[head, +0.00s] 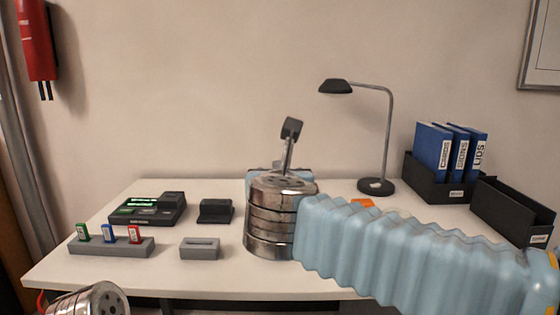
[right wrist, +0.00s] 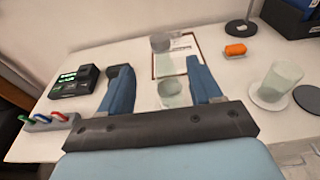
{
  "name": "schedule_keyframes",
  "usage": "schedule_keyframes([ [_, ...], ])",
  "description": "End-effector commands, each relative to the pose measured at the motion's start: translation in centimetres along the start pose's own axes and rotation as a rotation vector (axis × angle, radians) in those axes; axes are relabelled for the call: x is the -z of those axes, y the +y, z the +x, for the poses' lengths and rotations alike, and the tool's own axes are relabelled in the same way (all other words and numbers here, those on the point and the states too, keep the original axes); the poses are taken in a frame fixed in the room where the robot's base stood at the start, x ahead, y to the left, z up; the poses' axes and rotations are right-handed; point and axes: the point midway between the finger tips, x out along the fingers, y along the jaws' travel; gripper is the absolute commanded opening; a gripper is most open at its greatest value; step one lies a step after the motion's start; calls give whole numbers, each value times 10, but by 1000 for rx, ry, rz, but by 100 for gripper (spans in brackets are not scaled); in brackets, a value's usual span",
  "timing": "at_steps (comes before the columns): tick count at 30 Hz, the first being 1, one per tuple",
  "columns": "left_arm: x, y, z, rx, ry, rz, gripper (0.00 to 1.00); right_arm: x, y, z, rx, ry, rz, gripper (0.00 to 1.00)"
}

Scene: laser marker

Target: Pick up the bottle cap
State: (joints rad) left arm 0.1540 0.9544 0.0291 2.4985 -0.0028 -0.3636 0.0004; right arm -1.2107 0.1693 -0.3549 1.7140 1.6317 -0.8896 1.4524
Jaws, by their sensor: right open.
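In the right wrist view my right gripper (right wrist: 158,65) is open, with its two blue fingers spread wide and pointing towards the table. A round, pale, translucent object (right wrist: 172,92) shows between the fingers near the right one. I cannot tell whether it is the bottle cap. A grey, see-through round object (right wrist: 163,42) stands farther off, by the top edge of the clipboard. No bottle cap can be made out for certain. My left gripper is not in view; only part of my left arm shows.
The clipboard (right wrist: 158,70) lies beyond the fingers. A clear cup (right wrist: 276,80) on a saucer, a black disc (right wrist: 308,97) and an orange block (right wrist: 235,50) lie to the right. A card holder (head: 110,248), dark device (head: 148,210) and lamp (head: 376,187) share the white table (head: 75,272).

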Motion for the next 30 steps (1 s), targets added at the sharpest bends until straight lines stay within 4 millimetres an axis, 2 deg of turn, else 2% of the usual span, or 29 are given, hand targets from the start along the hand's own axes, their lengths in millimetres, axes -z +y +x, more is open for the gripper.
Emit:
schedule_keyframes([
  [3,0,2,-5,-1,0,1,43,-2,0,23,3,1,-2,64],
  [11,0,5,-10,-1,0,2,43,-5,0,48,1,0,-2,64],
  [15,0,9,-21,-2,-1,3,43,-14,-1,70,4,0,-2,64],
  [18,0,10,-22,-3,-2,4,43,-12,0,84,2,1,-2,64],
  [21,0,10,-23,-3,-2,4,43,-11,0,92,0,0,-2,64],
  [27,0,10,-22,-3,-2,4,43,-11,0,93,-1,0,-1,64],
  [28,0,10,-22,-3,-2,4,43,-11,0,93,-1,0,-1,62],
  [30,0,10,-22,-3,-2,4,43,-11,0,93,-1,0,-1,52],
])
